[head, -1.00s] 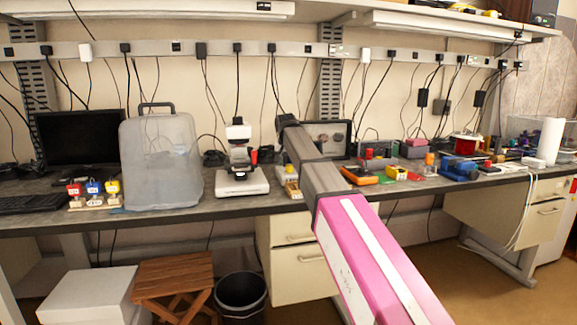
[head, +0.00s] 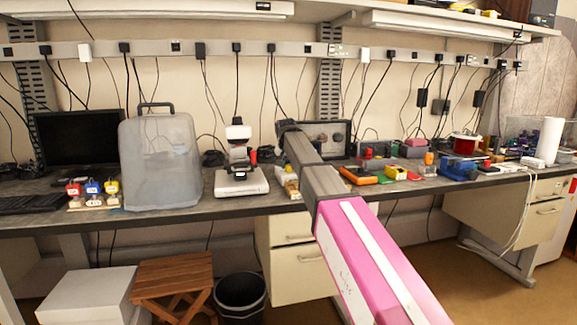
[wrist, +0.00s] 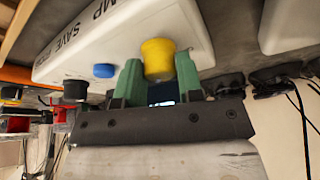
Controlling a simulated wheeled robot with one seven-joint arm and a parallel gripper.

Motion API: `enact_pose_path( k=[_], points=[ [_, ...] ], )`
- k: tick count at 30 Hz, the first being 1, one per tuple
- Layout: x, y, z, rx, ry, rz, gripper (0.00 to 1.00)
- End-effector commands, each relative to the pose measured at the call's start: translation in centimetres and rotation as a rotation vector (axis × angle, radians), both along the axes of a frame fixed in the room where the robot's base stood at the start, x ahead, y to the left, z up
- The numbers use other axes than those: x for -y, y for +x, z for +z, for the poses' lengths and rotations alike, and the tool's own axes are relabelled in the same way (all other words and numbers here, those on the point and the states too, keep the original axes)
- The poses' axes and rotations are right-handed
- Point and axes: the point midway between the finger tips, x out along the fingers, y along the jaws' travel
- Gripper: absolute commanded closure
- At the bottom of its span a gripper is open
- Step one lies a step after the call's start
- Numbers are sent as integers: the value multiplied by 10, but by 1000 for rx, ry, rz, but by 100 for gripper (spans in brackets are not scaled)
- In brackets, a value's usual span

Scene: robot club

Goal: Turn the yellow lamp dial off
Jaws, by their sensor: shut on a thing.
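The yellow lamp dial (wrist: 158,58) is a round knob on a white panel (wrist: 85,35) with dark lettering, of which "MP" and "SAVE" can be read, in the wrist view. My gripper (wrist: 158,72) has its two green fingers on either side of the dial and is shut on it. How the dial is turned cannot be read, as no pointer mark shows. In the head view my arm hides the gripper and the dial.
A blue button (wrist: 103,71) sits on the panel close beside one finger. A black knob (wrist: 76,90) is farther left. In the head view, a white device (head: 241,180) and a grey translucent case (head: 160,165) stand left of my arm on the bench (head: 100,220).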

Motion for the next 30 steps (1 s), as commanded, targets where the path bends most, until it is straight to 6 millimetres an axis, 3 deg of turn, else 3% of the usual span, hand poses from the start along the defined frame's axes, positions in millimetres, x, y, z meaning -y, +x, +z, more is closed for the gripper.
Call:
enact_pose_path(
  k=[11,30],
  points=[
    [2,0,0,0,0,213,90],
    [3,2,0,-1,1,820,90]
  ],
)
